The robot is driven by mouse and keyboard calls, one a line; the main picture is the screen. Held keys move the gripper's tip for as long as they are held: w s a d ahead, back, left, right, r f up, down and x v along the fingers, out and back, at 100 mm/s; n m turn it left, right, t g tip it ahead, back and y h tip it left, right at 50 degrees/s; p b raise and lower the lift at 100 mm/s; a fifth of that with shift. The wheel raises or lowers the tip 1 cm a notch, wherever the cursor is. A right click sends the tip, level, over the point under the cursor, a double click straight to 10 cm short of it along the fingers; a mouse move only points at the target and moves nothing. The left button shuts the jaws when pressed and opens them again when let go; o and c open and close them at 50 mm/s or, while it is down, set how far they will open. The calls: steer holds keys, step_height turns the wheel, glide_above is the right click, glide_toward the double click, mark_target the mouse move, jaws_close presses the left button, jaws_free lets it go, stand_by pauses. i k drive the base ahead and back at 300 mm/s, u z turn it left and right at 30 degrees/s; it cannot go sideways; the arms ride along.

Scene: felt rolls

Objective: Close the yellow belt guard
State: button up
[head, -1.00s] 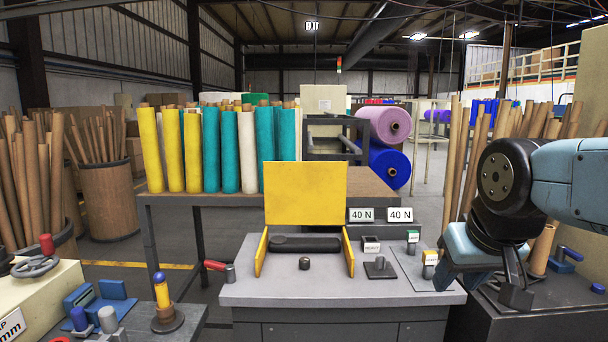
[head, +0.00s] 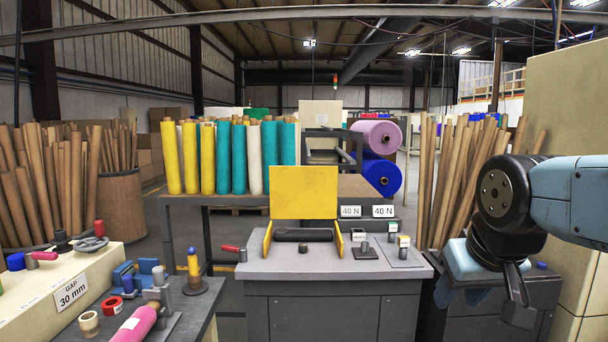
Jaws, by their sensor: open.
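The yellow belt guard (head: 304,192) stands open on a grey cabinet (head: 290,267) ahead of me. Its flat yellow panel is raised upright at the back, between two yellow side plates. A dark belt roller (head: 303,234) lies uncovered between the side plates, with a small dark knob in front of it. My gripper (head: 517,300) hangs at the right of the head view, pointing down, well apart from the guard. Its fingers are dark and partly overlap in this view.
Small fixtures (head: 366,248) and two "40 N" labels stand right of the guard. A red-handled lever (head: 233,251) projects at the cabinet's left. A left bench (head: 185,318) holds tape rolls, a pink roll (head: 133,325) and a post. Upright felt rolls (head: 230,158) stand behind.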

mark_target(305, 193)
steer(key=u, duration=0.4)
steer(key=i, duration=0.75)
steer(key=u, duration=0.6)
steer(key=i, duration=1.2)
steer(key=z, duration=0.5)
steer(key=i, duration=0.55)
steer(key=z, duration=0.35)
steer(key=k, duration=0.6)
steer(key=z, duration=0.2)
steer(key=i, duration=0.6)
steer(key=u, duration=0.05)
